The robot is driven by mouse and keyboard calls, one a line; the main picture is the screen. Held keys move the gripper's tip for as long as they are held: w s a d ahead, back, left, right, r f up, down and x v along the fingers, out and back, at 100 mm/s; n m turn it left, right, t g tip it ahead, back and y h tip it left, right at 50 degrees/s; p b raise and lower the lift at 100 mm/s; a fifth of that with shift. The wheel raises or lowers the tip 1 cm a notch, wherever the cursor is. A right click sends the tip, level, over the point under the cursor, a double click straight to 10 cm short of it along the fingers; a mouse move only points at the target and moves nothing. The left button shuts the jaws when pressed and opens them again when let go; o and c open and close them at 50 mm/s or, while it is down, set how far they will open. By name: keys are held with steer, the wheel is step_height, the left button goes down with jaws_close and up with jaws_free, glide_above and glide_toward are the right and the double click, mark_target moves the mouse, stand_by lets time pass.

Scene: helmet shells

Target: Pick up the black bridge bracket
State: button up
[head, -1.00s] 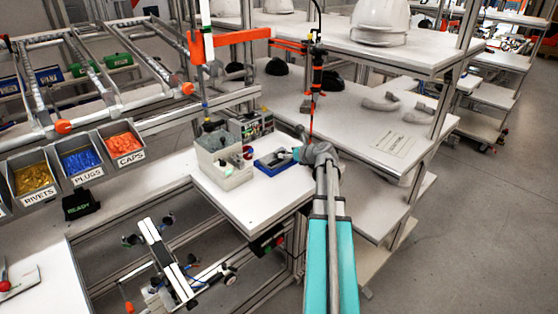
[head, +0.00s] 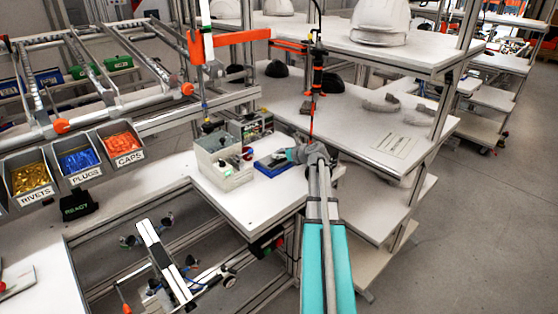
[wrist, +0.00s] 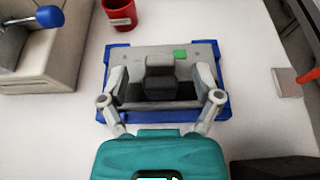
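A dark grey-black bracket-like block (wrist: 160,80) sits in the middle of a blue tray (wrist: 222,112) with a grey insert in the wrist view. It looks like the black bridge bracket. My gripper (wrist: 161,76) is open, one finger on each side of the block, with gaps between. I cannot tell how high the fingertips are above the insert. In the head view my gripper (head: 290,154) is over the right part of the blue tray (head: 262,168) on the white table. The bracket cannot be made out there.
A red cup (wrist: 120,14) stands behind the tray. A small grey block (wrist: 287,84) lies to the right. The white table (head: 262,208) is clear in front.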

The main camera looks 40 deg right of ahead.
jaws_close()
steer(key=shift+r, duration=0.15)
step_height(320, 180, up, 2)
steer(key=shift+r+p, duration=0.1)
steer(key=shift+p, duration=1.15)
steer(key=s+d+r+p, duration=0.3)
steer(key=s+r+p, duration=0.7)
steer(key=s, duration=0.3)
steer(key=shift+s+d+r, duration=0.15)
steer(key=shift+s+r, duration=0.1)
steer(key=shift+s, duration=0.05)
